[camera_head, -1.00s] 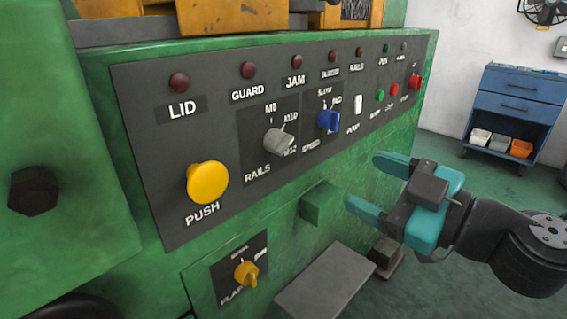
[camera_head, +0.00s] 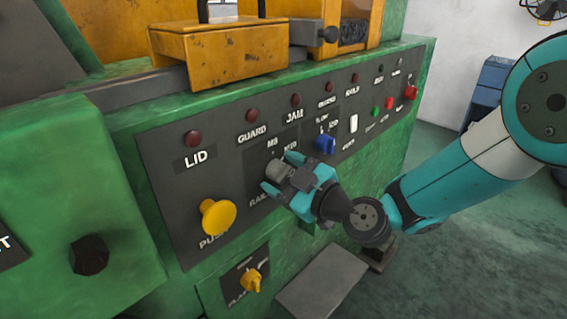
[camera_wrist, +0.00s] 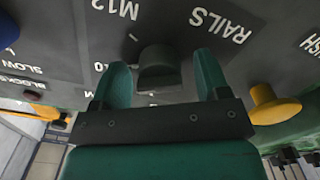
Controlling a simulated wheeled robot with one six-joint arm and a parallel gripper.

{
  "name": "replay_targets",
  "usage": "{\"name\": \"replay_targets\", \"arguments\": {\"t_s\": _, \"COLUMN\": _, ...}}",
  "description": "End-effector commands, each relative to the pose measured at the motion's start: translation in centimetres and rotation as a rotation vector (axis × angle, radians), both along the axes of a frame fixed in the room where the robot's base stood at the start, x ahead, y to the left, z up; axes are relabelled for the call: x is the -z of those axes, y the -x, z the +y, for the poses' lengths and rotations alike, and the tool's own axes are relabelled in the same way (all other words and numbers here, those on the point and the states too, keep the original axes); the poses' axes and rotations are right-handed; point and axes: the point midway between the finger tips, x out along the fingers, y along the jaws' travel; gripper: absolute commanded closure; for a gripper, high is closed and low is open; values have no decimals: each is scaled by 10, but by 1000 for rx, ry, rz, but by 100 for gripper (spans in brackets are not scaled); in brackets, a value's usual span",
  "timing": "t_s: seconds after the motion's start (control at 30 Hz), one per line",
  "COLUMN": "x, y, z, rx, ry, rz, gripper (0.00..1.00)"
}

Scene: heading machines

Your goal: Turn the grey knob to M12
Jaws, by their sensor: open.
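The M12 label (camera_wrist: 122,9) is beyond the knob, up and left in that view. I cannot make out which mark the knob points to.
The yellow PUSH button (camera_head: 218,216) is left of my gripper, and the blue knob (camera_head: 325,145) is to its right. A small yellow knob (camera_head: 251,280) is on a lower panel. Red lamps (camera_head: 252,115) line the panel's top.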

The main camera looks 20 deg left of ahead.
Motion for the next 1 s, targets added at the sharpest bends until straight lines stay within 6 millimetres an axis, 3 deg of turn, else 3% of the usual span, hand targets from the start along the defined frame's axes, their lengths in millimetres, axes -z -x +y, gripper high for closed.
{"name": "replay_targets", "arguments": {"t_s": 0.33, "x": 0, "y": -2, "z": 4, "rx": 1, "ry": 0, "rz": 0, "gripper": 31}}
{"name": "replay_targets", "arguments": {"t_s": 0.5, "x": 0, "y": -2, "z": 4, "rx": 1, "ry": 0, "rz": 0, "gripper": 70}}
{"name": "replay_targets", "arguments": {"t_s": 0.57, "x": 0, "y": -2, "z": 3, "rx": 1, "ry": 0, "rz": 0, "gripper": 80}}
{"name": "replay_targets", "arguments": {"t_s": 1.0, "x": 2, "y": -1, "z": 4, "rx": 1, "ry": -31, "rz": 75, "gripper": 80}}
